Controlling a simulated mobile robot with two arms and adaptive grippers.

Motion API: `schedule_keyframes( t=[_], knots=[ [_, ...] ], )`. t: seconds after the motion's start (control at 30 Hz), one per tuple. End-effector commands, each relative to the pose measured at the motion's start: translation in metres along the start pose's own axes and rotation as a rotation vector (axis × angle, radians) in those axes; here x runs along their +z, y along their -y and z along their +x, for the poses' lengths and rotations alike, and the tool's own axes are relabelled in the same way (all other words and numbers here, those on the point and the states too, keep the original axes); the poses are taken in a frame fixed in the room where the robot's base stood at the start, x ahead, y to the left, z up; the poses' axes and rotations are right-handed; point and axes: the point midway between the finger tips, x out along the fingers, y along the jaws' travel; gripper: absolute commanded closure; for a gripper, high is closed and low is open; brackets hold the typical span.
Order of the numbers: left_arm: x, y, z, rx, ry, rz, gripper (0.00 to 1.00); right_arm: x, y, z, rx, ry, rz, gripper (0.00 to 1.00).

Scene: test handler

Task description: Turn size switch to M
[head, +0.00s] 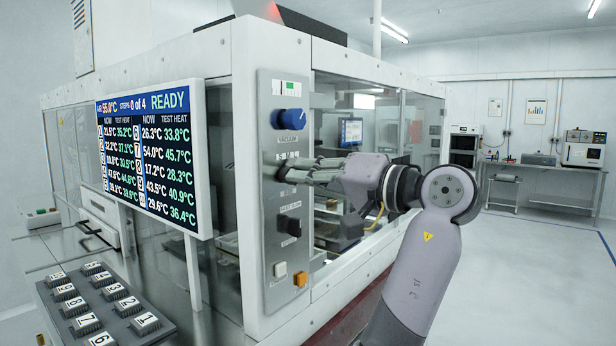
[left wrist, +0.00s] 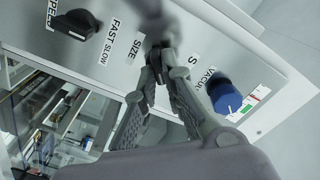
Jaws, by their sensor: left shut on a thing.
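A small position label with an "S" (left wrist: 193,60) shows on the other side. My left gripper (head: 287,171) reaches the panel from the right, its fingers shut on the size switch. It also shows in the left wrist view (left wrist: 156,48), fingertips together at the panel. The switch's pointer is hidden, so its setting cannot be read. My right gripper is not in view.
A blue vacuum knob (head: 291,119) is above the gripper and a black speed knob (head: 290,226) below. White (head: 280,270) and orange (head: 300,279) buttons are lower. A display (head: 152,158) reading READY and a numbered tray (head: 105,305) are left. Floor at right is clear.

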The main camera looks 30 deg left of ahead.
Motion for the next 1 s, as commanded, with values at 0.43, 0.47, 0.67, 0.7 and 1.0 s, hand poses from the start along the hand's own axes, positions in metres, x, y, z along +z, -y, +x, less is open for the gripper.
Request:
schedule_keyframes(
  t=[0.43, 0.47, 0.67, 0.7, 1.0],
  knots=[
    [0.003, -0.002, 0.000, 0.002, 0.001, -0.266, 1.00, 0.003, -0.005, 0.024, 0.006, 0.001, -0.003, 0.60],
    [0.003, -0.002, 0.000, 0.002, 0.001, -0.293, 1.00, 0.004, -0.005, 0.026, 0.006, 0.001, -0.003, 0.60],
    [0.002, -0.001, -0.001, 0.002, 0.000, -0.474, 1.00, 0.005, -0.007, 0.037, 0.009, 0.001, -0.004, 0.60],
    [0.002, 0.000, -0.001, 0.002, 0.000, -0.508, 1.00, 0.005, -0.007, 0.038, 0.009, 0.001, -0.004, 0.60],
    [0.002, 0.001, 0.000, 0.002, 0.001, -0.722, 1.00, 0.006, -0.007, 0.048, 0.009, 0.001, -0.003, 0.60]
  ],
)
